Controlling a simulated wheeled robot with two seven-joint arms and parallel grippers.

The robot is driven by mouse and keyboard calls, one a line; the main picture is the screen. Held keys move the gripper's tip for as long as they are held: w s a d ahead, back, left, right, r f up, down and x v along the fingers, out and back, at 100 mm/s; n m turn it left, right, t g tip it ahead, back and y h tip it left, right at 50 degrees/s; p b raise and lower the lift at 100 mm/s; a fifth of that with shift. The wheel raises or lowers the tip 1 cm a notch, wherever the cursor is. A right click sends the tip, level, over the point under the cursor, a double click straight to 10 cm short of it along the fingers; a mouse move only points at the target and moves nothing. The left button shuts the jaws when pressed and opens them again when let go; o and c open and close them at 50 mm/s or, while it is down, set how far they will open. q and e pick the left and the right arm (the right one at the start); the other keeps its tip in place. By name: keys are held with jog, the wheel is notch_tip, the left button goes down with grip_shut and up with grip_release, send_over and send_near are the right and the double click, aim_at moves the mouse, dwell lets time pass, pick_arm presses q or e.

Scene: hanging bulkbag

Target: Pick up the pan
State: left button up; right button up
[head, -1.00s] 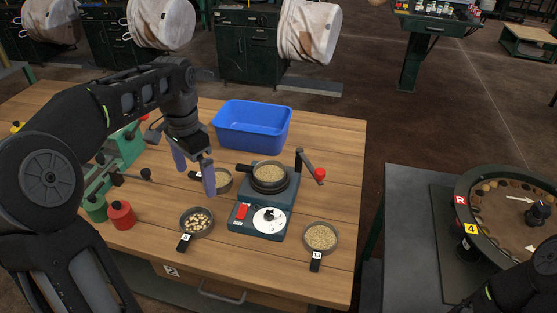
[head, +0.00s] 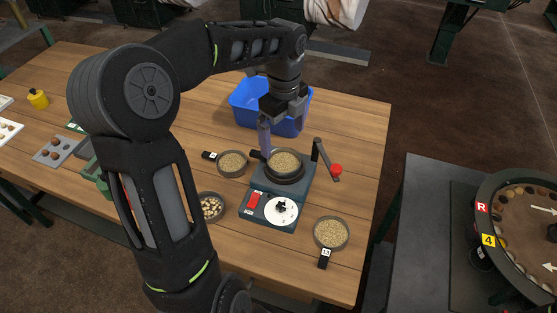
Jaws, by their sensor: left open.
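A dark pan (head: 285,177) filled with pale grains sits on the grey-green scale (head: 262,207) near the middle of the table. Its short black handle (head: 257,155) points left. My left gripper (head: 267,146) is open and points down right at the handle side of the pan. One purple-grey finger shows clearly beside the handle; the other is hard to make out. I cannot tell whether the fingers touch or straddle the handle. My right gripper is out of view.
A blue bin (head: 243,112) stands behind the gripper. Tagged bowls stand around the scale: one left (head: 232,164), one front left (head: 210,208), one front right (head: 331,234). A red-knobbed lever (head: 327,160) rises right of the pan. A round numbered device (head: 510,230) is far right.

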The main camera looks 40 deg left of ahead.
aim_at(283, 165)
pick_arm(q)
jog(key=shift+f, duration=0.1)
jog(key=shift+f, duration=1.2)
notch_tip(283, 165, down, 5)
jog(key=shift+f+p, duration=0.1)
jog(key=shift+p, duration=0.55)
jog(key=shift+c, duration=0.4)
jog(key=c, duration=1.5)
